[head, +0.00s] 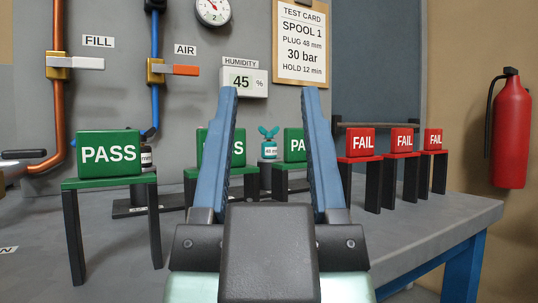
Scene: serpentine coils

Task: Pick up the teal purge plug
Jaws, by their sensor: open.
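The teal purge plug (269,149) is small, with a winged teal top and a white label that seems to read 48 mm. It stands upright on a dark holder (265,177) on the bench, between two green PASS blocks. My gripper (270,92) is open and empty. The plug's lower end is hidden in or behind the holder.
Green PASS blocks (109,153) on raised stands flank the plug; my left finger partly covers the middle one. Another labelled plug-like piece (146,157) is half hidden at left. Red FAIL blocks (361,142) stand right. The test card (301,43) reads PLUG 48 mm.

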